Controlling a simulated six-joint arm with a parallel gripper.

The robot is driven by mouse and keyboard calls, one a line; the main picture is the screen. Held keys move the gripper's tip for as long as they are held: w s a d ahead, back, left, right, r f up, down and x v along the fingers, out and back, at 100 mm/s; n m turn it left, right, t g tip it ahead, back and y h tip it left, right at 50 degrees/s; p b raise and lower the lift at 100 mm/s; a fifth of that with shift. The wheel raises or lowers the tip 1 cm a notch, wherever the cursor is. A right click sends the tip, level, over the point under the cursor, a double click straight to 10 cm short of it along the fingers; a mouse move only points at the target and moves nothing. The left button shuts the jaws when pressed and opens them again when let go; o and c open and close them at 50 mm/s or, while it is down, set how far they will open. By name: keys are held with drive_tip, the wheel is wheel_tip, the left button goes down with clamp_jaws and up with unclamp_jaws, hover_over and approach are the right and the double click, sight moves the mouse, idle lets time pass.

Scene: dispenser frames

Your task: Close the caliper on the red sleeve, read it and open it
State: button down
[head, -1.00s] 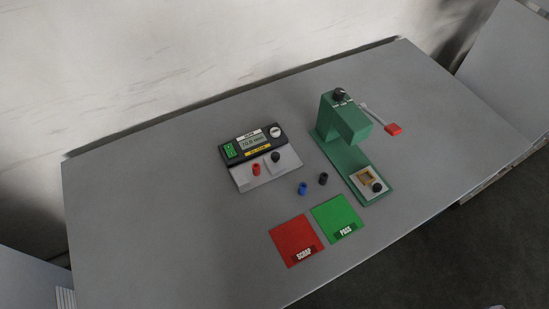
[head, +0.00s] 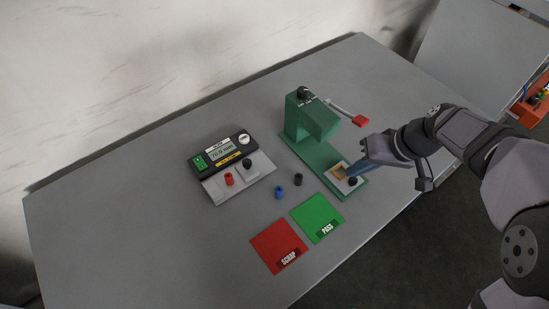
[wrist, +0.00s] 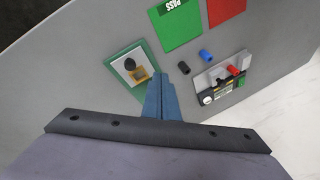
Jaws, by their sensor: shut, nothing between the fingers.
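The caliper (head: 222,152) is a black unit with a lit display, a green button and a white dial, on a grey bed. The red sleeve (head: 229,179) stands upright on this bed, left of a black knob (head: 247,163), apart from it. The display digits are too small to read surely. In the wrist view the red sleeve (wrist: 233,70) is at the right. My gripper (head: 351,172) has its blue fingers together and empty, over the green press's base, well right of the caliper. The fingers (wrist: 162,76) also show in the wrist view.
The green press (head: 309,117) has a red-tipped lever (head: 360,121) sticking out right. A blue sleeve (head: 279,192) and a black sleeve (head: 298,179) stand between caliper and press. Red SCRAP (head: 277,247) and green PASS (head: 317,216) mats lie in front. The table's left side is clear.

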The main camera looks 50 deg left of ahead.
sight(249, 175)
drive_tip(key=s+a+n+g+y, duration=0.1)
drive_tip(key=s+a+n, duration=0.2)
drive_tip(key=s+a, duration=0.35)
drive_tip(key=s+a+n+g, duration=0.2)
drive_tip(key=s+a, duration=0.2)
drive_tip(key=a, duration=0.6)
drive_tip(key=shift+w+p+x, duration=0.15)
drive_tip(key=shift+p+x, duration=0.5)
drive_tip(key=shift+x, duration=1.7)
drive_tip(key=shift+w+p+x, duration=0.1)
drive_tip(key=shift+p+x, duration=0.5)
drive_tip(key=shift+x, duration=1.8)
drive_tip(key=shift+f, duration=0.1)
drive_tip(key=s+b, duration=0.2)
drive_tip(key=s, duration=0.2)
drive_tip(key=shift+s, duration=0.4)
